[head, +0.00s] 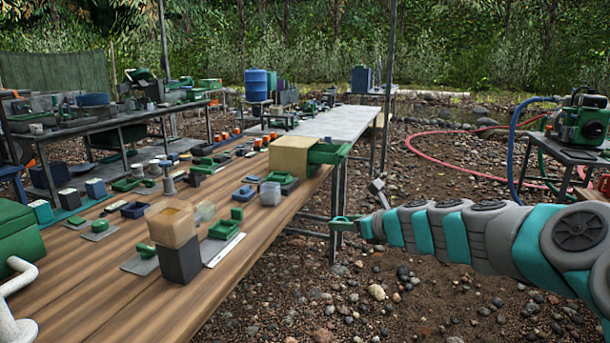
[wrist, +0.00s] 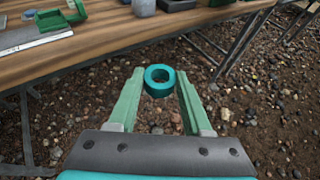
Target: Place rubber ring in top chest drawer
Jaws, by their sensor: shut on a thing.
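My gripper (wrist: 159,76) has its two green fingers around a teal rubber ring (wrist: 160,92), which sits between the fingertips in the wrist view. In the head view my gripper (head: 342,223) is off the long edge of the wooden table, over the gravel; the ring cannot be made out there. A tan chest (head: 292,157) stands on the table near that edge, up and left of my gripper. A green drawer (head: 329,153) sticks out of its right side, pulled open. The inside of the drawer is mostly hidden.
A grey table (head: 345,122) stands behind the chest. A pump (head: 580,120) with hoses is at right. Open gravel lies below my arm.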

